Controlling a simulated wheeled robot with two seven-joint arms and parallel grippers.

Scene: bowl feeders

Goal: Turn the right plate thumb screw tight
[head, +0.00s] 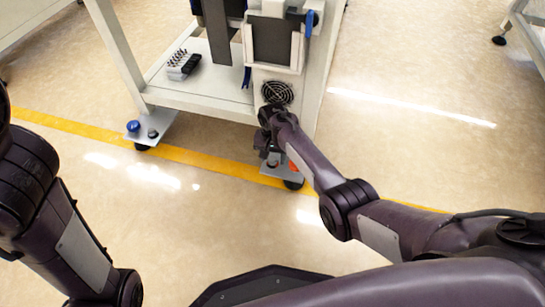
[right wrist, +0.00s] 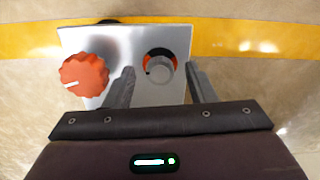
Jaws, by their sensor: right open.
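The right metal plate (right wrist: 120,45) sits low at the cart's right leg and also shows in the head view (head: 280,172). On it are a ridged red-orange knob (right wrist: 84,74) at the left and a grey round thumb screw (right wrist: 161,70) over an orange and dark ring. My right gripper (right wrist: 160,66) is open, with one finger on each side of the grey thumb screw in the right wrist view. I cannot tell whether a finger touches it. In the head view my right gripper (head: 272,143) is over the plate and partly hides it. My left gripper is out of view.
The cart's left plate (head: 160,122) carries a blue knob (head: 133,126) and a dark one. A fan grille (head: 277,92) is just above my right gripper. A small block with several pins (head: 184,62) lies on the cart shelf. The floor in front is clear.

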